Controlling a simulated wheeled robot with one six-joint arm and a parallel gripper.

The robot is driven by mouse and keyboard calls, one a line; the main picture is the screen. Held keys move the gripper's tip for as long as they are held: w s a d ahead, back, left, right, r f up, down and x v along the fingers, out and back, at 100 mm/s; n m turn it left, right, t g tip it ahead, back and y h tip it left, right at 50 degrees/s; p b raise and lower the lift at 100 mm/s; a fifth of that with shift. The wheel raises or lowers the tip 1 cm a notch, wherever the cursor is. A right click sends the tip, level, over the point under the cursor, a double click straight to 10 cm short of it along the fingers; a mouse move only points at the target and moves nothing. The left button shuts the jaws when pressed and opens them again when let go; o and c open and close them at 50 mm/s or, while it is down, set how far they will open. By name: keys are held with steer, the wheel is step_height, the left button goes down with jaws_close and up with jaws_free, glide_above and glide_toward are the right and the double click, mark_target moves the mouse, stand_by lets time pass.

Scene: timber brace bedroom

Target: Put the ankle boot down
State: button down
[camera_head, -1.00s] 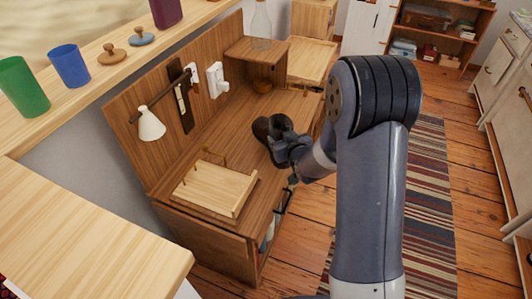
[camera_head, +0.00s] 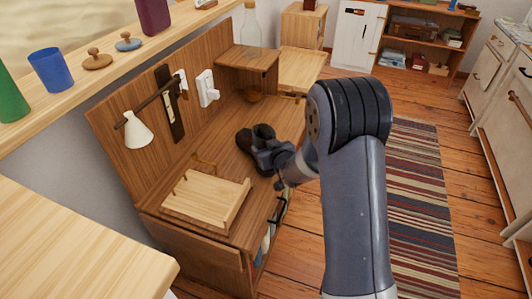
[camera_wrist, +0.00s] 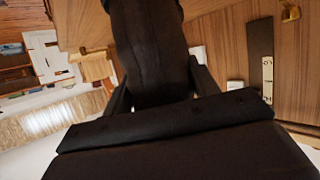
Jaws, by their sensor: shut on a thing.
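The ankle boot (camera_head: 245,139) is dark, almost black, and shows at the middle of the head view over the wooden desk (camera_head: 222,148). My gripper (camera_head: 268,150) is shut on the boot from the right side. In the wrist view the boot (camera_wrist: 150,50) fills the upper middle between my dark fingers. The boot appears at or just above the desk top; whether its sole touches the wood cannot be told. My gripper hides part of the boot.
A light wooden tray (camera_head: 190,194) lies on the desk in front of the boot. A white wall lamp (camera_head: 138,132) hangs at the left. Some desk top around the boot is bare.

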step_height(320, 180, down, 2)
steer(key=shift+c, duration=2.4)
jaws_free()
steer(key=shift+f, duration=0.1)
